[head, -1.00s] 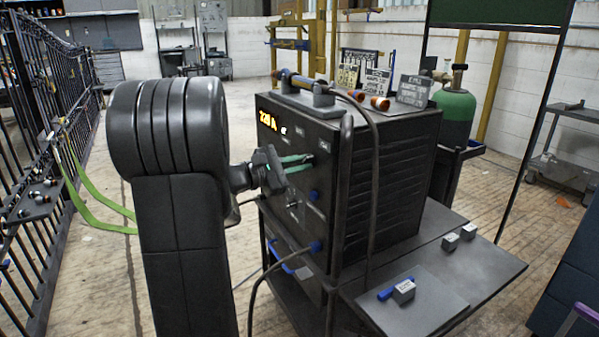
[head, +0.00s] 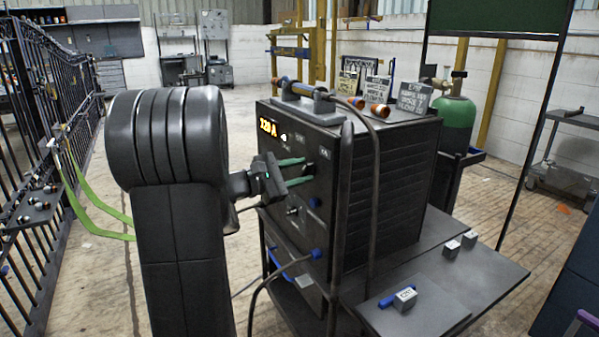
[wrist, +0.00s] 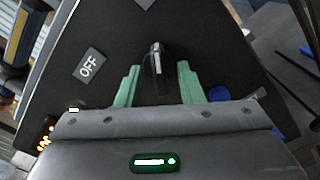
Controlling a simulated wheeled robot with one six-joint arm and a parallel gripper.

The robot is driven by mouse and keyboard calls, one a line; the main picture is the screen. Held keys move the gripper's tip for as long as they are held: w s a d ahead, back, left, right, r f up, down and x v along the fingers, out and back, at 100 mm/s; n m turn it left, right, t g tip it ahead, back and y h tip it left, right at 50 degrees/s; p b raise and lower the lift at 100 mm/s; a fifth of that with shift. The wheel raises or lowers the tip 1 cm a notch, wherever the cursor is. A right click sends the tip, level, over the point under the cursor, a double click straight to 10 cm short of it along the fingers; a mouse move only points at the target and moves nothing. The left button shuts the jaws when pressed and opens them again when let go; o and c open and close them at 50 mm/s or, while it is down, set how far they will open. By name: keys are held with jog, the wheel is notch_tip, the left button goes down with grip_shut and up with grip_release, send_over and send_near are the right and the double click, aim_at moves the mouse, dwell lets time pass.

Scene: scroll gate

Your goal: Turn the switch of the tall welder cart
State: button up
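The tall welder cart (head: 385,185) is a dark box with a lit amber display (head: 268,127) on its front panel. Its switch (wrist: 157,58), a small dark lever with a light edge, shows in the wrist view. My gripper (wrist: 159,75) has green fingers, open, one on each side of the switch. Gaps show between each finger and the lever, so I see no contact. In the head view my gripper (head: 308,172) faces the front panel, its fingertips close to the dark switch.
Blue knobs (head: 315,202) and a cable lie below the switch. A side shelf (head: 440,300) holds small blocks and a blue item. A green cylinder (head: 455,120) stands behind. A black fence (head: 35,170) with green straps is at left; open floor lies between.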

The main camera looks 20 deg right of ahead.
jog(key=s+a+p, duration=0.1)
jog(key=a+p, duration=0.1)
jog(key=a, duration=1.1)
jog(key=shift+a+p, duration=0.3)
jog(key=d+b, duration=0.1)
jog(key=d, duration=0.8)
jog(key=w+d+b, duration=0.1)
jog(key=d, duration=0.4)
jog(key=shift+b, duration=0.3)
jog(key=shift+a, duration=0.15)
